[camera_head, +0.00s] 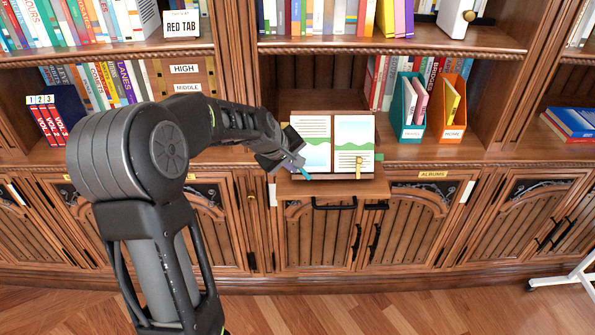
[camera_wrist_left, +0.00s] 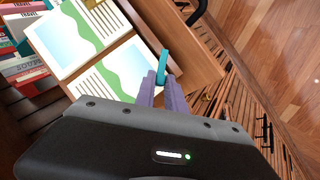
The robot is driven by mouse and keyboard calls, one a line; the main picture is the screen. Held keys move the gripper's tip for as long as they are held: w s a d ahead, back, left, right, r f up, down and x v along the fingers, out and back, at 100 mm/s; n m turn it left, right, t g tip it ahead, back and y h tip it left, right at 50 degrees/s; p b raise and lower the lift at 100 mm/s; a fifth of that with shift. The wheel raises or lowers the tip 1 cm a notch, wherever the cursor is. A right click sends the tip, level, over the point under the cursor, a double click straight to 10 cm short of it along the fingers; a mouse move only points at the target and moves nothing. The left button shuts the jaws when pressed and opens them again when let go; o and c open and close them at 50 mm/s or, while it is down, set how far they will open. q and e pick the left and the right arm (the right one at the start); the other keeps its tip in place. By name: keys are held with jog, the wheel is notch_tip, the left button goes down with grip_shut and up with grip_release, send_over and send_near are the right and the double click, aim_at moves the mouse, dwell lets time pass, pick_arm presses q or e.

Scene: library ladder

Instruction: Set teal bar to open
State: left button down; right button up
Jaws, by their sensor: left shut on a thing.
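The teal bar (camera_head: 305,176) is a small narrow piece at the lower left of the open picture book (camera_head: 311,128). It also shows in the left wrist view (camera_wrist_left: 162,63), standing out beyond my fingertips. My left gripper (camera_head: 298,164) reaches in from the left, and its purple-grey fingers (camera_wrist_left: 163,84) are shut on the teal bar. The fingers hide part of the bar. The open book stands on a pulled-out wooden ledge (camera_head: 335,188). My right gripper is in neither view.
Teal (camera_head: 404,118) and orange (camera_head: 447,118) file holders stand right of the book. Black handles (camera_head: 334,206) are below the ledge. My left arm covers part of the left shelves. The wooden floor in front is mostly clear.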

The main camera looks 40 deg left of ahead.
aim_at(294, 177)
pick_arm(q)
jog(key=s+f+n+t+b, duration=0.1)
jog(key=n+b, duration=0.1)
jog(key=b, duration=0.3)
jog(key=s+f+n+t+b, duration=0.1)
jog(key=n+b, duration=0.1)
jog(key=b, duration=0.3)
jog(key=f+n+t+b, duration=0.1)
jog(key=n+t+b, duration=0.1)
jog(key=b, duration=0.3)
jog(key=shift+s+a+f+n+b, duration=0.15)
jog(key=shift+s+f+n+b, duration=0.2)
jog(key=shift+n, duration=0.25)
jog(key=shift+s+n+t+b, duration=0.25)
jog(key=shift+n+t+b, duration=0.15)
jog(key=shift+n+b, duration=0.4)
jog(key=c, duration=1.4)
grip_release()
jog(key=shift+r, duration=0.1)
